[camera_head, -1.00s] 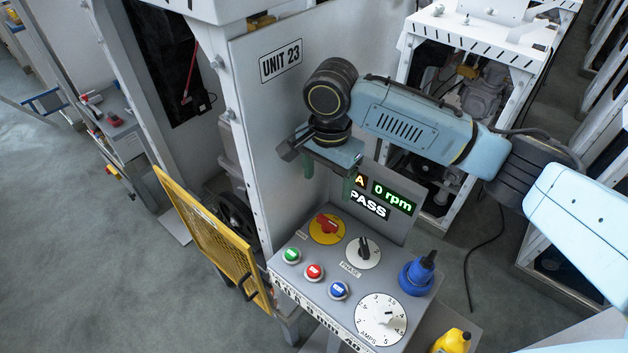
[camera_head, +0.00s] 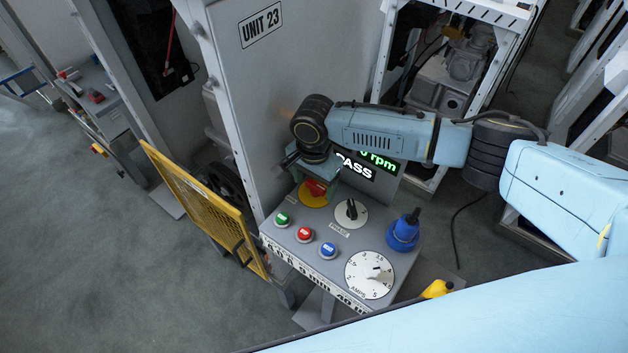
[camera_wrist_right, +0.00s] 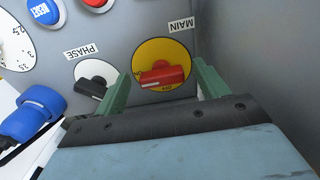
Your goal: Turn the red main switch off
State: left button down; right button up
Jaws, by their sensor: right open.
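The red main switch (camera_head: 314,188) sits on a round yellow plate (camera_head: 311,201) at the top of the grey control panel, partly covered by my gripper in the head view. In the right wrist view the red handle (camera_wrist_right: 163,76) lies nearly level across its yellow plate (camera_wrist_right: 160,50), beside a MAIN label (camera_wrist_right: 180,25). My right gripper (camera_head: 316,182) is open just above the switch. In the right wrist view its two green fingers (camera_wrist_right: 163,80) stand either side of the handle, with gaps visible. My left gripper is not in view.
The panel (camera_head: 300,228) also carries a black PHASE knob (camera_head: 351,209), green (camera_head: 282,219), red (camera_head: 304,234) and blue (camera_head: 328,250) buttons, an AMPS dial (camera_head: 369,274) and a blue plug (camera_head: 403,232). A display (camera_head: 356,167) stands behind. A yellow mesh guard (camera_head: 200,208) is at left.

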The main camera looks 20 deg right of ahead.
jog(key=c, duration=1)
jog(key=n, duration=0.4)
jog(key=shift+d+n, duration=0.1)
jog(key=shift+n, duration=0.2)
jog(key=n, duration=0.4)
jog(key=shift+d+n, duration=0.1)
jog(key=shift+n, duration=0.2)
jog(key=n, duration=0.4)
jog(key=shift+d, duration=0.15)
jog(key=shift+d+n, duration=0.1)
jog(key=shift+n, duration=2.3)
